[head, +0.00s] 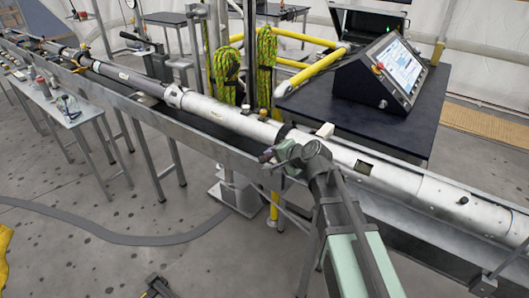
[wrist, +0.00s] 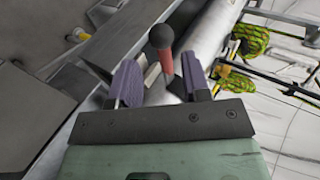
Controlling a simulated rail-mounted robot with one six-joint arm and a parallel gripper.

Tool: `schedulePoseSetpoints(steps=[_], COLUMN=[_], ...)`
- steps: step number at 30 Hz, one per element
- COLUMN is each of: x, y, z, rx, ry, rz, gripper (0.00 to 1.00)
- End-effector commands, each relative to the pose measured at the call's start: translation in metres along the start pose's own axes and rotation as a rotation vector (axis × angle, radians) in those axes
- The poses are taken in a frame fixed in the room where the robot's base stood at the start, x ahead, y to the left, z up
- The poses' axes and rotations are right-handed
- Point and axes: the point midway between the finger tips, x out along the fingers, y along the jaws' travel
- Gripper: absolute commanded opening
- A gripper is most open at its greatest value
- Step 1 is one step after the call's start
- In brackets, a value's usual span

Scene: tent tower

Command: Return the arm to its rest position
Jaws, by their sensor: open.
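My arm reaches up from the bottom right of the head view to the long silver tube (head: 232,120) lying in its trough. My gripper (head: 268,155) is at the near side of the tube. In the wrist view my gripper (wrist: 160,82) shows two purple-padded fingers spread apart. A red-handled tool with a dark round knob (wrist: 163,55) appears between or just beyond the fingers. I cannot tell whether it touches them. The tube also shows behind it in the wrist view (wrist: 205,35).
A dark table (head: 345,118) behind the tube carries a console with a screen (head: 395,65). Yellow-green ropes (head: 267,65) hang beyond the tube. A narrow side table (head: 60,110) with small tools stands at left. The floor in front (head: 110,190) is mostly clear, with a grey cable strip.

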Motion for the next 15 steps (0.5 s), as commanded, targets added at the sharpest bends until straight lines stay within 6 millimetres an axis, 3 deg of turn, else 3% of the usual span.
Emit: schedulePoseSetpoints(steps=[1, 5, 15], x=[-0.017, -0.033, -0.035], y=[-0.005, -0.002, 0.000], z=[0.001, 0.000, 0.000], rx=[0.001, 0.001, 0.000], ry=[0.001, 0.001, 0.000], rz=[0.000, 0.000, 0.000], gripper=[0.43, 0.43, 0.43])
